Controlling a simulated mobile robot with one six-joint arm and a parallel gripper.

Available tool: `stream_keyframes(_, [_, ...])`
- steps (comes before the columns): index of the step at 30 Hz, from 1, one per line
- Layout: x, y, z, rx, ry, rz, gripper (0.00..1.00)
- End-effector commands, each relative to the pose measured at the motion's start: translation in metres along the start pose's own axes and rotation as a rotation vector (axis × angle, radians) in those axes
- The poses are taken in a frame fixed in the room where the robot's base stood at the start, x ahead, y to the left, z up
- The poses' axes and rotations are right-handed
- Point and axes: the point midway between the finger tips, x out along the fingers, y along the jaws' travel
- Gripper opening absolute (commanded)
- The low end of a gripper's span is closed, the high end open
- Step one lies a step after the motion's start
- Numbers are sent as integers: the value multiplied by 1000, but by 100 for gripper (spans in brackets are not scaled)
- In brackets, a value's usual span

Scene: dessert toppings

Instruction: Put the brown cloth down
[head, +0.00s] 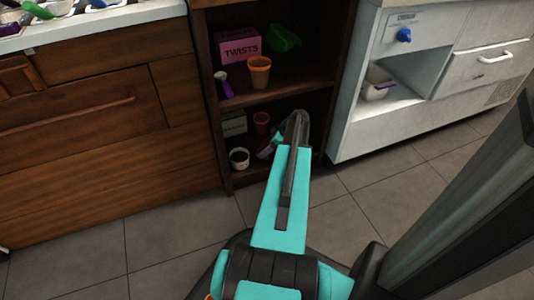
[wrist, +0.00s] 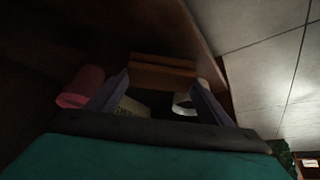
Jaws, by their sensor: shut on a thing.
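The brown cloth (wrist: 163,72) shows in the wrist view as a folded, flat-edged brown piece between my fingertips. My gripper (wrist: 162,80) is shut on it, with one finger at each side. In the head view my gripper (head: 268,151) is at the lower compartment of the dark shelf unit (head: 225,178), right of the white cup. The cloth cannot be made out there. Whether it touches the shelf board is too dark to tell.
In the lower compartment stand a white cup (head: 239,158), a pink cup (head: 262,122) and a box (head: 233,123). Above are a pink TWISTS box (head: 240,43), an orange cup (head: 259,72), a purple-handled scoop (head: 225,85) and a green item (head: 284,38).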

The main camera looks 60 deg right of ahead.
Motion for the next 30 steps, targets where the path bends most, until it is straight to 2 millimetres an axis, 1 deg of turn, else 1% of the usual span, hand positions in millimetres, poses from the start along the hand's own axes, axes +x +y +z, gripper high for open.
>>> stream_keyframes(8, [1, -1, 1, 0, 0, 0, 41])
stream_keyframes(18, [27, -1, 17, 0, 0, -2, 41])
stream_keyframes(20, [30, -1, 18, 0, 0, -2, 41])
stream_keyframes(30, [30, -2, 18, -1, 0, -1, 41])
